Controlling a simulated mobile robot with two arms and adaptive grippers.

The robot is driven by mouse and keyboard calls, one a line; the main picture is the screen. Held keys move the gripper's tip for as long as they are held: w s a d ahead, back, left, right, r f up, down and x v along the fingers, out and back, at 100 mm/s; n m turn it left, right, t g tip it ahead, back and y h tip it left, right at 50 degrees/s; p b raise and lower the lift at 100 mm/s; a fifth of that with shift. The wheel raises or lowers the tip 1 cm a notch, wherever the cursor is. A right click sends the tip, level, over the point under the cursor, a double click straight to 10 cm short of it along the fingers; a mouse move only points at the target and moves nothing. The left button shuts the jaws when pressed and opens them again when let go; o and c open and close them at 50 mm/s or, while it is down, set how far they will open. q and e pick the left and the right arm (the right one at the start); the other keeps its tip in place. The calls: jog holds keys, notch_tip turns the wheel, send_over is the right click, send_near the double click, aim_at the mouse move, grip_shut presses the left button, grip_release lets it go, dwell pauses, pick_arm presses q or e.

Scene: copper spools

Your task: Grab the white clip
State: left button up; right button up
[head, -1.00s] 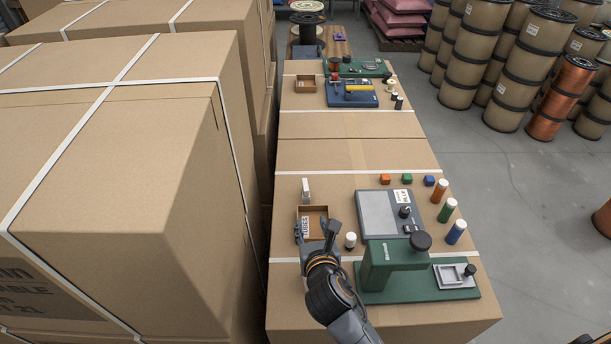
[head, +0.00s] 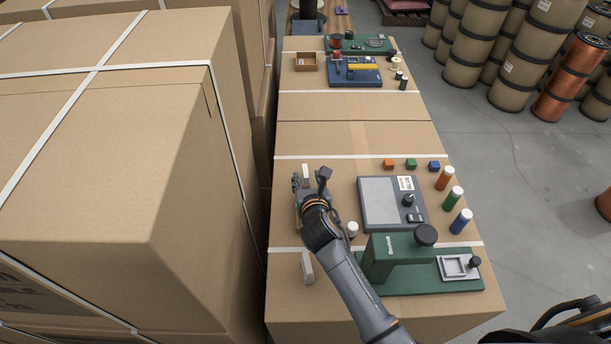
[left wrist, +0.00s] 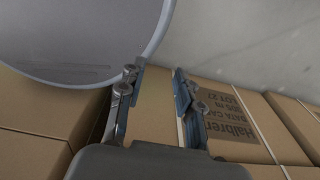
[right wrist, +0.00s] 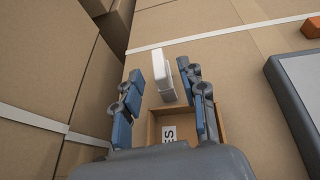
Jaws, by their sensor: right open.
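The white clip (head: 305,171) stands upright on the large cardboard box, just beyond my right gripper (head: 310,180) in the head view. In the right wrist view the white clip (right wrist: 162,76) shows between the fingertips of my open right gripper (right wrist: 160,82), with clear space on both sides. I cannot tell if the fingertips are down at its height. A small brown tray (right wrist: 155,130) with a printed label inside lies just in front of the clip, under the gripper. My left gripper (left wrist: 158,78) is open and empty in the left wrist view.
A grey scale (head: 378,203) and a green press (head: 390,257) stand right of my arm. A white-capped bottle (head: 352,230) is close beside it. A grey block (head: 307,267) lies nearer. Tall cartons (head: 150,130) rise at the left. Clear cardboard lies beyond the clip.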

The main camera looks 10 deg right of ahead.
aim_at(306, 174)
jog(key=x, duration=0.4)
jog(key=shift+w, duration=0.25)
jog(key=shift+s, duration=0.1)
jog(key=shift+c, duration=0.6)
grip_shut()
